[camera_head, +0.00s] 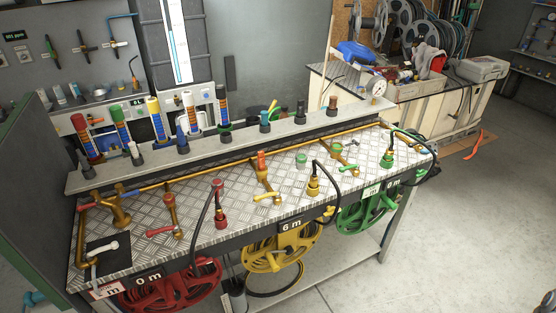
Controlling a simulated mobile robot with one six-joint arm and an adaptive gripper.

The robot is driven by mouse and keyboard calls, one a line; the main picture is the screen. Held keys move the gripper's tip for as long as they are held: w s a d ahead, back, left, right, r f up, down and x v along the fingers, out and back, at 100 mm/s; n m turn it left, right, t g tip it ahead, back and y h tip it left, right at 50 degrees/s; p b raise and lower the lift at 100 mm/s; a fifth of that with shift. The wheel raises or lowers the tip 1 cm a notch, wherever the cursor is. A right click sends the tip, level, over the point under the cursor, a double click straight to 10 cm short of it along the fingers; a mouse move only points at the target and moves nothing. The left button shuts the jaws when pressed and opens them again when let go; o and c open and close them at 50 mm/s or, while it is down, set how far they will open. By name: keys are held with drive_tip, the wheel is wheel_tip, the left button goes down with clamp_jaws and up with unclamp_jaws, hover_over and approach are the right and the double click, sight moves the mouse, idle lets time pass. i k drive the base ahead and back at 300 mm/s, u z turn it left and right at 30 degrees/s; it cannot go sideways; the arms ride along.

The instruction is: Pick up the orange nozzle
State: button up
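An orange, upright, nozzle-like piece (262,160) stands at the top of the middle brass valve (264,180) on the metal-plated bench. It is the clearest orange piece on the bench. A small brownish nozzle (333,104) stands upright in a dark holder at the right end of the raised grey shelf; its exact colour is hard to tell. I cannot tell for certain which of the two is the orange nozzle. My gripper is not in view.
The raised shelf (160,170) holds several coloured upright nozzles and tubes. The bench (235,220) carries brass valves and black hoses. Red (175,290), yellow (280,255) and green (362,213) reels hang at its front. A cluttered cabinet (440,105) stands behind right. The floor (470,235) at right is clear.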

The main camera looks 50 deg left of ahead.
sight(261, 158)
drive_tip(key=z, duration=0.45)
drive_tip(key=i, duration=1.75)
drive_tip(key=u, duration=2.35)
